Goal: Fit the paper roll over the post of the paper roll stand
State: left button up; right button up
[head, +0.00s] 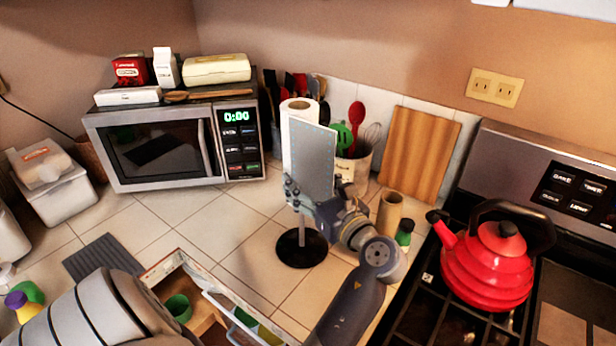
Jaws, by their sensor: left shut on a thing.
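The white paper roll (299,106) stands upright in the middle of the head view, with the hole in its top showing. My left gripper (300,192) is shut on it low down, and a flat light grey panel (313,160) covers much of its front. The paper roll stand shows as a round black base (300,249) on the counter, with a short length of dark post (302,226) above it. The roll is over the base, with its lower end hidden. I cannot tell whether the post is inside it. My right gripper is not in view.
A microwave (160,150) with boxes on top stands behind left. A utensil crock (354,168) and a wooden board (418,152) are behind. An open drawer (200,300) is in front.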

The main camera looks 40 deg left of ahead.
pick_arm(q)
jog(key=b, duration=0.2)
send_over(303, 222)
jog(key=d, duration=0.2)
jog(key=shift+s+d+f, duration=0.1)
jog(key=shift+s+f, duration=0.05)
jog(key=shift+f, duration=1.1)
jog(key=shift+s+f, duration=0.15)
jog(key=shift+f, duration=1.1)
jog(key=shift+f+b, duration=1.1)
jog(key=shift+f, duration=2.25)
jog(key=shift+f+b, duration=0.4)
jog(key=shift+f, duration=0.65)
jog(key=o, duration=1.1)
jog(key=shift+o, duration=0.2)
